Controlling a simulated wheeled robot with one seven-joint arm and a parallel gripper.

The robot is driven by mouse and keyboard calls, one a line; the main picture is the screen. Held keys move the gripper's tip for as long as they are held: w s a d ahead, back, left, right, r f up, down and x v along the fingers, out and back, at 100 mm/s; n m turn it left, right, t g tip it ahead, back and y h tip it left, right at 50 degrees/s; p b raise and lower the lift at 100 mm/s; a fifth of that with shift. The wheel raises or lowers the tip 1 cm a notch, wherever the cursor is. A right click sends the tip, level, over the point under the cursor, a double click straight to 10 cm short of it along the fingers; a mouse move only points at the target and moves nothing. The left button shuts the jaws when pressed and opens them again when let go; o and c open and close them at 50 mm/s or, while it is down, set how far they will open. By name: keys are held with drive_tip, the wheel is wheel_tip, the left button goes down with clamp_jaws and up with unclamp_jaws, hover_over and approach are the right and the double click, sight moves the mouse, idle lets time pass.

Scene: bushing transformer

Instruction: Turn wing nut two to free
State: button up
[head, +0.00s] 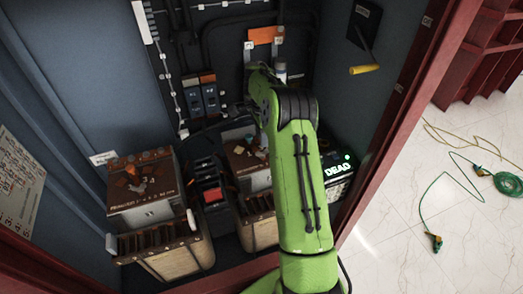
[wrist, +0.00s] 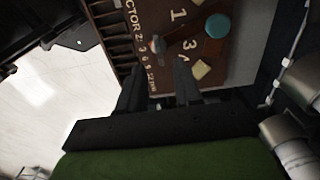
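The brown top panel (wrist: 215,72) of a box fills the middle of the wrist view, with white lettering partly reading "CTOR 2" and the numbers 1 and 3. A small reddish-grey fitting (wrist: 157,44) stands on it, possibly a wing nut; its number cannot be read. A teal round knob (wrist: 217,26) and a pale yellow piece (wrist: 201,69) are to its right. My gripper (wrist: 157,80) is open and empty, its two dark fingers pointing at the panel, with the fitting ahead of the gap. In the head view the box (head: 245,158) is partly behind my green arm.
A similar box (head: 143,184) stands at left inside the cabinet. A red-buttoned unit (head: 211,190) sits between the boxes, and a lit "DEAD" display (head: 338,170) is at right. The dark red cabinet frame (head: 408,90) bounds the right side. Cables (head: 455,180) lie on the floor outside.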

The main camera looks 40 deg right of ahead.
sight(262, 151)
wheel_tip(262, 151, down, 6)
drive_tip(key=shift+a+b, duration=0.1)
drive_tip(key=shift+b, duration=0.2)
drive_tip(key=shift+s, duration=0.1)
clamp_jaws()
